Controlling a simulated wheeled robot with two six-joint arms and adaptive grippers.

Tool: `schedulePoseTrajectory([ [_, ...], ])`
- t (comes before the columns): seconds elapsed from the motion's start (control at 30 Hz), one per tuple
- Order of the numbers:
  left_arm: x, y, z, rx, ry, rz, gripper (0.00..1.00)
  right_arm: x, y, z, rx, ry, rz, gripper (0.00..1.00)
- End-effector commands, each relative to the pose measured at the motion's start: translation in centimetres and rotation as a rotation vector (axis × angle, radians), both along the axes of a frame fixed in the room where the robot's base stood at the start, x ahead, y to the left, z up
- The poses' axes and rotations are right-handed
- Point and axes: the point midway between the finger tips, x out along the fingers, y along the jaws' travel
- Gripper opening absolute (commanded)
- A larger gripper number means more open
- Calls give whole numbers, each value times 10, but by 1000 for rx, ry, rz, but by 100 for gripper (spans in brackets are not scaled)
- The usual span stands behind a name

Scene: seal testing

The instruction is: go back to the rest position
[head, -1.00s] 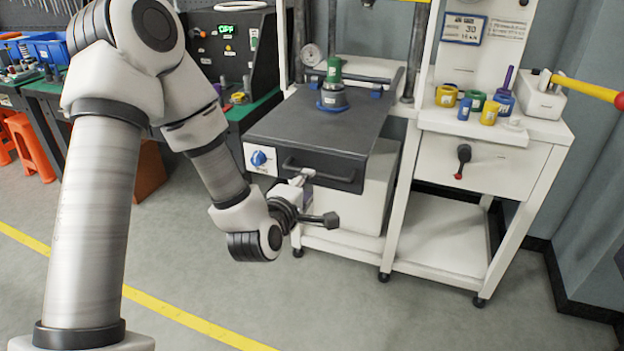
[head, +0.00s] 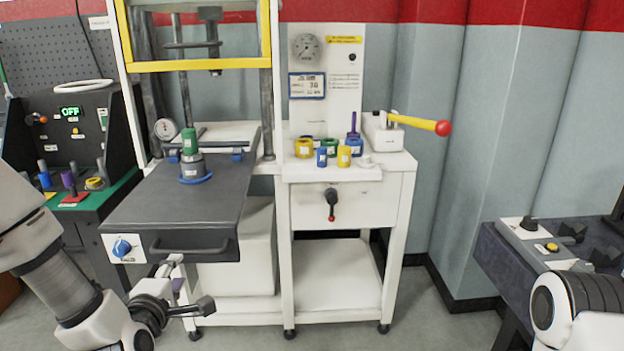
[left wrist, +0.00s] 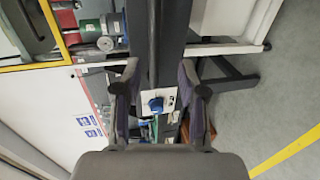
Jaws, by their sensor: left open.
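My left gripper (head: 188,284) is at the lower left in the head view, in front of and below the dark press plate (head: 185,208) with its front handle (head: 190,247). In the left wrist view the two fingers of my left gripper (left wrist: 160,90) stand apart with nothing held between them. The blue knob (left wrist: 156,105) on a white panel shows in the gap behind them; it also shows in the head view (head: 122,248). I cannot tell how far the fingers are from the plate. My right gripper is out of view; only part of my right arm shows at the right edge.
A green-topped fixture (head: 190,150) stands on the plate under a yellow frame (head: 200,66). Several coloured rings and cylinders sit on the white cabinet (head: 350,205), beside a lever with a red ball (head: 442,128). A dark bench (head: 510,262) stands at the right. Open floor (head: 440,325) lies between.

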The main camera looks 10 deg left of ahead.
Motion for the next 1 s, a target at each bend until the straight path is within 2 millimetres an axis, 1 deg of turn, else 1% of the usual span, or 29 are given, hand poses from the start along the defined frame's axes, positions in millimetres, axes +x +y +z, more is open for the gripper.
schedulePoseTrajectory([
  [0.07,-5,-3,-15,12,60,-10,41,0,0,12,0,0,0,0],
  [0.13,-15,-12,-42,44,161,-37,41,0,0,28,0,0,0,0],
  [0.17,-22,-18,-58,61,215,-56,41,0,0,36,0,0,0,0],
  [0.2,-35,-27,-83,86,307,-91,41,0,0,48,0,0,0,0],
  [0.23,-48,-36,-103,110,386,-128,41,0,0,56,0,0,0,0],
  [0.27,-62,-44,-124,147,472,-175,41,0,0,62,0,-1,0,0],
  [0.3,-84,-54,-150,204,585,-248,41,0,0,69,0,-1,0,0],
  [0.37,-119,-68,-184,298,747,-376,41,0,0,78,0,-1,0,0],
  [0.4,-144,-77,-202,363,847,-473,41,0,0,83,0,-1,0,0],
  [0.47,-183,-88,-226,468,989,-645,41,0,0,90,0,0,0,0],
  [0.5,-209,-95,-238,543,1075,-781,41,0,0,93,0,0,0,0],
  [0.53,-227,-99,-246,603,1131,-897,41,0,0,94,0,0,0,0],
  [0.57,-239,-102,-251,659,1166,-1000,41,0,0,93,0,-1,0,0],
  [0.6,-248,-104,-256,725,1190,-1118,41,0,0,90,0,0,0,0],
  [0.7,-267,-105,-258,832,1219,-1343,41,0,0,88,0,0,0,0],
  [0.73,-270,-105,-258,848,1220,-1375,41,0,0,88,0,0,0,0],
  [1.0,-270,-105,-258,848,1220,-1375,41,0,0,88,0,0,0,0],
])
